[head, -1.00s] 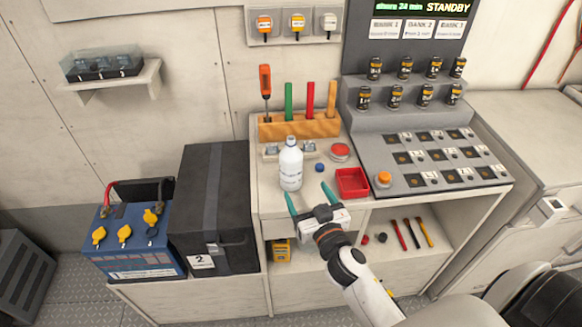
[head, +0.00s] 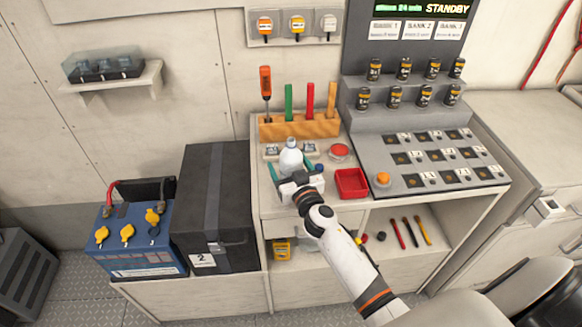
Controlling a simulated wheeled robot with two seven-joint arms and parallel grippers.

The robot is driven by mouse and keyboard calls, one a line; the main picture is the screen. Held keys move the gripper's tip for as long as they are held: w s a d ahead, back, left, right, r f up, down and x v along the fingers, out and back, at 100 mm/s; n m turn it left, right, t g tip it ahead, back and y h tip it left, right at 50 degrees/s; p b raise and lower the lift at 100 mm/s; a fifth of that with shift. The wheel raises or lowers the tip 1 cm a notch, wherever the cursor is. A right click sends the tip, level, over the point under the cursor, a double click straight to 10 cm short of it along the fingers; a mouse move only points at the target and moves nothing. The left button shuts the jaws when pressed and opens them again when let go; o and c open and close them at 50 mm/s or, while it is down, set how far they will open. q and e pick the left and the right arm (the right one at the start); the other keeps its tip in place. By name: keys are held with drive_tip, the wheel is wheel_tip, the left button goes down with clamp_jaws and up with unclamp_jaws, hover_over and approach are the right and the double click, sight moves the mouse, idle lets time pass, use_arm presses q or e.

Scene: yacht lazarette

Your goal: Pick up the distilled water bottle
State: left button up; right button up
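The distilled water bottle (head: 291,156), white with a rounded shoulder and small cap, stands upright on the counter in front of the wooden tool rack. Its lower part is hidden behind my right gripper (head: 290,170). That gripper has come in from the front, with one teal finger on the left of the bottle and the other on its right. The fingers look spread wider than the bottle; contact is not visible. My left gripper is out of view.
A red tray (head: 352,183) and a round red-topped tin (head: 340,151) sit right of the bottle. The wooden rack (head: 300,127) with upright tools stands behind it. A black battery box (head: 213,205) stands to the left, and a sloped grey panel (head: 435,160) to the right.

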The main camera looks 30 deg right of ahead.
drive_tip(key=shift+w, duration=0.2)
drive_tip(key=shift+s, duration=0.1)
drive_tip(key=c, duration=1.1)
drive_tip(key=shift+r, duration=0.1)
drive_tip(key=shift+c, duration=1)
